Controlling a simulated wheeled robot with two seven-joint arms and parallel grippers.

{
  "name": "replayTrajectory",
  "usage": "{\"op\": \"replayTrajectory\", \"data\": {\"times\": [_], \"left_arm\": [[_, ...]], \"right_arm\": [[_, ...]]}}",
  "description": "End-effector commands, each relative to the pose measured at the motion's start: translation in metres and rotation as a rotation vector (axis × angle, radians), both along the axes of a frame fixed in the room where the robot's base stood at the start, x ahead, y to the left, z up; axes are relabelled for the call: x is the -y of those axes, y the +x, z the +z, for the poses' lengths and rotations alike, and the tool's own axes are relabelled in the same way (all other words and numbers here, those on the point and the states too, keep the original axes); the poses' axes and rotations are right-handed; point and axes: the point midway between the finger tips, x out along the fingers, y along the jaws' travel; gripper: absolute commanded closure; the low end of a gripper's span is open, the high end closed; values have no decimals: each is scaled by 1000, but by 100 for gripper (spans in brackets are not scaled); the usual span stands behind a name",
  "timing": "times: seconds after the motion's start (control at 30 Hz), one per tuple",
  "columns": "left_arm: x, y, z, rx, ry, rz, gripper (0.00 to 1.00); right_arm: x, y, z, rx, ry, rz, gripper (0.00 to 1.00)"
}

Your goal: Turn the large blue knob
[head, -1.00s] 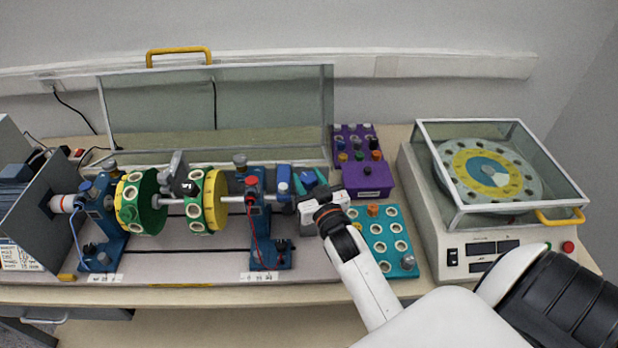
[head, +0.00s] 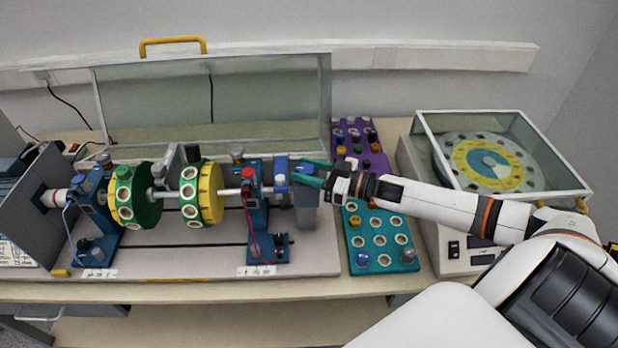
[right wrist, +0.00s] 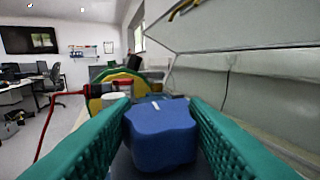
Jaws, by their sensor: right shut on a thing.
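The large blue knob (right wrist: 160,137) is close in front of the right wrist camera, lobed, with a pale mark on its top edge. The green fingers of my right gripper (right wrist: 160,120) stand along its left and right sides and are shut on it. In the head view, my right gripper (head: 299,169) reaches in from the right at the right end of the shaft rig. My left gripper is not in view.
Left of the knob are a blue bearing stand (head: 258,215) with a red knob and green-yellow discs (head: 200,193). A teal tray (head: 381,236) and purple tray (head: 366,150) lie near my forearm. A clear-covered machine (head: 440,225) stands at the right.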

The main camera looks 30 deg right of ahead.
Motion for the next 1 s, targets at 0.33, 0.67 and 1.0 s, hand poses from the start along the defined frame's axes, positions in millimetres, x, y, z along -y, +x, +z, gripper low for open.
{"op": "replayTrajectory", "data": {"times": [0.33, 0.67, 1.0], "left_arm": [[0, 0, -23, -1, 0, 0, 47], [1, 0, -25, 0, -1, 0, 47], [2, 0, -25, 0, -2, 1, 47]], "right_arm": [[0, 1, -1, 3, -2, 128, 82], [-1, 1, 1, 2, 1, 150, 82], [-1, 1, 1, 3, 1, 149, 38]]}}
